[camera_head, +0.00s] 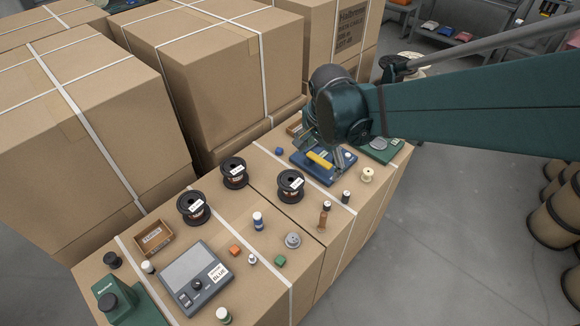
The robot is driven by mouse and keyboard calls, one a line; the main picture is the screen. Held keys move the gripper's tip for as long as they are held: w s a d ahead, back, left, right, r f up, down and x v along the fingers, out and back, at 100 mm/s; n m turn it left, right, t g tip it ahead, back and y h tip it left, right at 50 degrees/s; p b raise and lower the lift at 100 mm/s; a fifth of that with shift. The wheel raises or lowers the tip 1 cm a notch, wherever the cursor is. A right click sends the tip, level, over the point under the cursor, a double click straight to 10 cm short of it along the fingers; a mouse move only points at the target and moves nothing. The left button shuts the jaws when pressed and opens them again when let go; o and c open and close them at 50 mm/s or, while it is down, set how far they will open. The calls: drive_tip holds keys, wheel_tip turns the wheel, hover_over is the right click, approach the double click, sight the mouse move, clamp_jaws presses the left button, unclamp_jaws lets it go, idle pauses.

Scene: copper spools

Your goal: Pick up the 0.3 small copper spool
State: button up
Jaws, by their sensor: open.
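Three black-flanged spools with copper wire and white labels stand on the cardboard box top: one at the left (194,207), one in the middle (234,172) and one at the right (290,186). The print on their labels is too small to read, so I cannot tell which is the 0.3 spool. My gripper (338,165) is open and points down over a blue tool with a yellow part (320,160), behind and to the right of the right spool. It is apart from all three spools. My arm hides part of the gripper.
A grey device (195,278), a small open wooden box (153,238) and a green device (115,298) stand front left. Small bottles, blocks and a pale spool (367,174) are scattered about. Large strapped cartons (90,120) rise behind the work surface.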

sight(291, 179)
drive_tip(key=w+a+f+m+p, duration=0.1)
drive_tip(key=w+a+f+m, duration=0.1)
drive_tip(key=a+f, duration=0.1)
drive_tip(key=w+a+f+m+g+p, duration=0.1)
drive_tip(key=w+a+f+m, duration=0.1)
drive_tip(key=f, duration=0.1)
drive_tip(key=w+a+f+m+g+h+p, duration=0.1)
drive_tip(key=w+a+f+m, duration=0.1)
drive_tip(key=a+f, duration=0.1)
drive_tip(key=shift+a+f, duration=0.15)
drive_tip(key=shift+a, duration=0.2)
drive_tip(key=shift+a+f+m+g, duration=0.25)
drive_tip(key=shift+f+m+g, duration=0.05)
drive_tip(key=shift+f, duration=0.15)
drive_tip(key=shift+f, duration=0.15)
drive_tip(key=shift+d+f, duration=0.15)
drive_tip(key=shift+f, duration=1)
drive_tip(key=shift+f, duration=0.1)
drive_tip(key=shift+w+d+f+b, duration=0.15)
drive_tip(key=shift+f+b, duration=0.25)
drive_tip(key=shift+f, duration=2.15)
